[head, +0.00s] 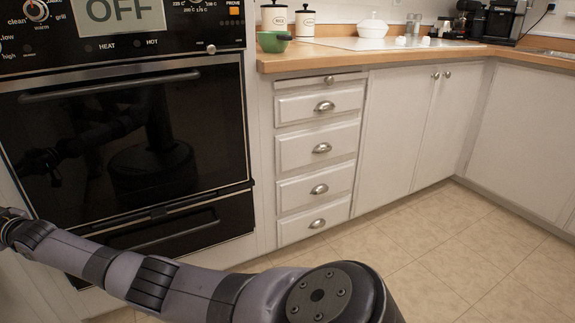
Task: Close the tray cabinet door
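No door standing open shows in the head view, and I cannot tell which front is the tray cabinet door. The two-door white base cabinet (400,130) appears shut. One of my grey arms crosses the bottom of the picture, from the lower middle to the left edge. Its far end is cut off at the left edge, so its gripper does not show. My other arm and gripper are out of view.
A black wall oven (130,150) fills the left, its door shut. A white drawer stack (318,148) stands beside it, drawers shut. The wooden countertop (330,62) holds a green bowl (274,41) and canisters. The tiled floor (440,245) is clear at right.

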